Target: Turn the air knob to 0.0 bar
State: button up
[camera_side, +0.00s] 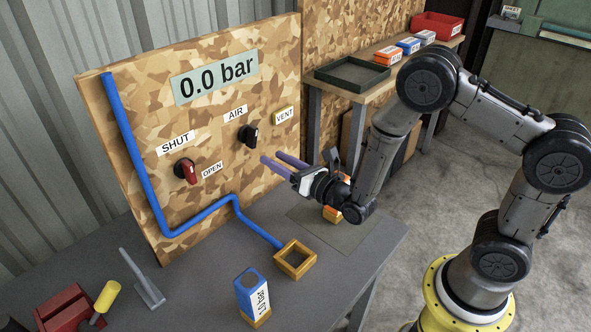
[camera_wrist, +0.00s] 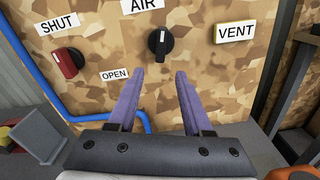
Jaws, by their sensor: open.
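The air knob (camera_side: 248,136) is black with a pale mark and sits on the wooden panel under the AIR label. In the wrist view the air knob (camera_wrist: 159,43) is at the upper middle, its pale mark near the top. The display (camera_side: 216,77) above reads 0.0 bar. My gripper (camera_side: 276,163) is open and empty, its two purple fingers pointing at the panel, apart from the knob and lower right of it in the side view. In the wrist view my gripper (camera_wrist: 155,85) has its fingers spread below the knob, with nothing between them.
A red knob (camera_side: 185,171) sits between the SHUT and OPEN labels. A VENT label (camera_side: 284,115) is to the right. A blue pipe (camera_side: 150,190) runs down the panel to a wooden square frame (camera_side: 295,260). A blue box (camera_side: 252,295) stands on the table.

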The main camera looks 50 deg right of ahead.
jog(key=s, duration=0.6)
